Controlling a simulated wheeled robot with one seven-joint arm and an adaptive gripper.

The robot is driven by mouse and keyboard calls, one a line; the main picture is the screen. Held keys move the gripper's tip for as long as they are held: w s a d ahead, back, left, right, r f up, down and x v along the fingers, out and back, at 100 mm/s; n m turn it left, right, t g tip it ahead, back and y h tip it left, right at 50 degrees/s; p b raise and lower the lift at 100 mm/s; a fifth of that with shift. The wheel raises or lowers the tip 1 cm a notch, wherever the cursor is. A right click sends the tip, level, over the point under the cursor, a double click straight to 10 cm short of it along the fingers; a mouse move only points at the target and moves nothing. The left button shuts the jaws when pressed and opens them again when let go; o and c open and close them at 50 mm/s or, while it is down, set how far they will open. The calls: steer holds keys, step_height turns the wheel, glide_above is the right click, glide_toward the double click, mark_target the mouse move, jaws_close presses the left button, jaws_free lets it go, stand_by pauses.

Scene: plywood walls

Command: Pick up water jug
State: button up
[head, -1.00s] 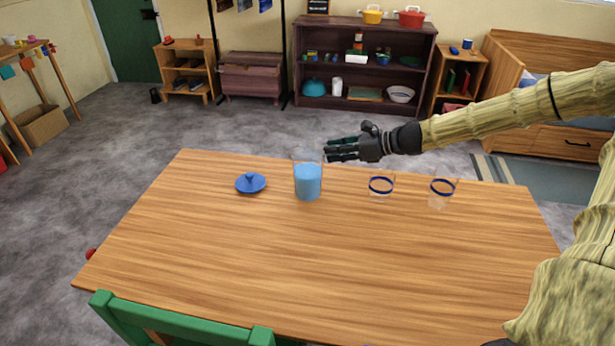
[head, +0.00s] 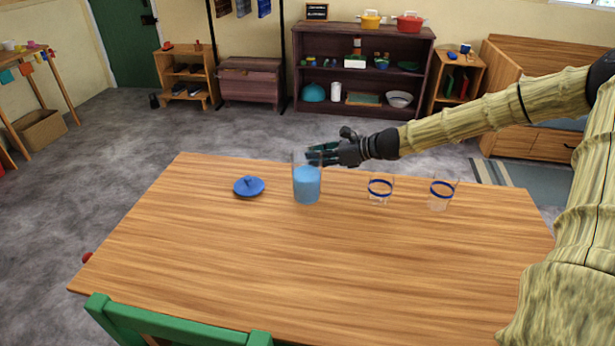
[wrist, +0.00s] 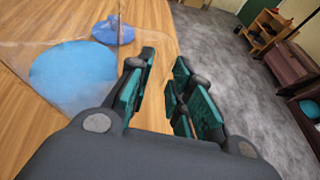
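The water jug (head: 307,187) is a clear vessel with light blue water, standing upright on the wooden table (head: 300,260) near its far edge. My gripper (head: 314,155) is at the jug's far side, at about rim height, with its fingers pointing left. In the wrist view the jug (wrist: 72,78) is left of the fingers, not between them. My gripper (wrist: 163,88) is open, with an empty gap between its green-padded fingers. I cannot tell whether it touches the jug.
A blue lid (head: 249,186) lies on the table left of the jug. Two clear glasses with blue bands, one nearer (head: 380,190) and one farther right (head: 441,194), stand to the right. A green chair (head: 175,325) is at the near edge. The table's front is clear.

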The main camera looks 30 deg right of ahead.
steer(key=shift+x, duration=1.1)
jaws_close()
steer(key=shift+r, duration=0.15)
